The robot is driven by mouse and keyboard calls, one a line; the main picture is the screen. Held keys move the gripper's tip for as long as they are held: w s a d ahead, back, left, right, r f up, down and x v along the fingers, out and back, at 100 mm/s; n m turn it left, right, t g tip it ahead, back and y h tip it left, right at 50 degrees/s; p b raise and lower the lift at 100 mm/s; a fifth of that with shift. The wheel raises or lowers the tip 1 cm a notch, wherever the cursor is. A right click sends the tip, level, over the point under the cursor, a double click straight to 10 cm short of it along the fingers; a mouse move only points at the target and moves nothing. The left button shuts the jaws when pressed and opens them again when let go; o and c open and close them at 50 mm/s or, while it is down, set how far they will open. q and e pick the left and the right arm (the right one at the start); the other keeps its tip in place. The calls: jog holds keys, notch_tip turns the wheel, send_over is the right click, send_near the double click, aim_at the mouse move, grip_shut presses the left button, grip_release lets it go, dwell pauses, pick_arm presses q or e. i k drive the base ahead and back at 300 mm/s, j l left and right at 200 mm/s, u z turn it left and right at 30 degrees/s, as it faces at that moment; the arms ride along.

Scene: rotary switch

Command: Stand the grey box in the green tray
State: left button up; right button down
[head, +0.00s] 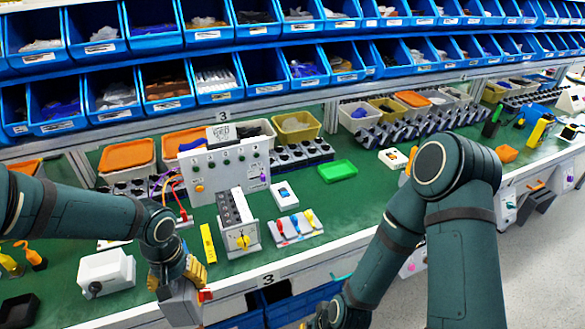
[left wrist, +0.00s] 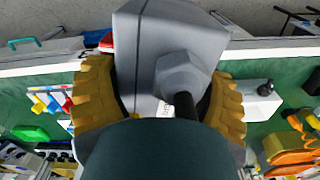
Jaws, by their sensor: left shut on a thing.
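The grey box (head: 181,305) is in my left gripper (head: 176,277) at the lower left of the head view, over the front edge of the table. In the left wrist view the grey box (left wrist: 165,45) sits between the two yellow fingers, which press on its sides. The green tray (head: 338,170) lies on the green table top, right of the middle and well away from the box. It looks empty. My right gripper (head: 338,314) is at the bottom edge, mostly cut off.
A white box with a black knob (head: 106,271) stands left of my left gripper. Blue bins (head: 215,77) line the back.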

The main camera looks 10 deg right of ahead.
aim_at(339, 174)
jog(key=i+l+z, duration=0.1)
jog(key=l, duration=0.35)
jog(key=i+l, duration=0.3)
jog(key=i+l+z, duration=0.15)
jog(key=l, duration=0.4)
jog(key=i+l, duration=0.25)
jog(key=l, duration=0.15)
jog(key=i+l+z, duration=0.15)
jog(key=l, duration=0.25)
jog(key=i+l, duration=0.25)
jog(key=i, duration=0.2)
jog(key=i+l+z, duration=0.1)
jog(key=i+l, duration=0.15)
jog(key=i, duration=0.2)
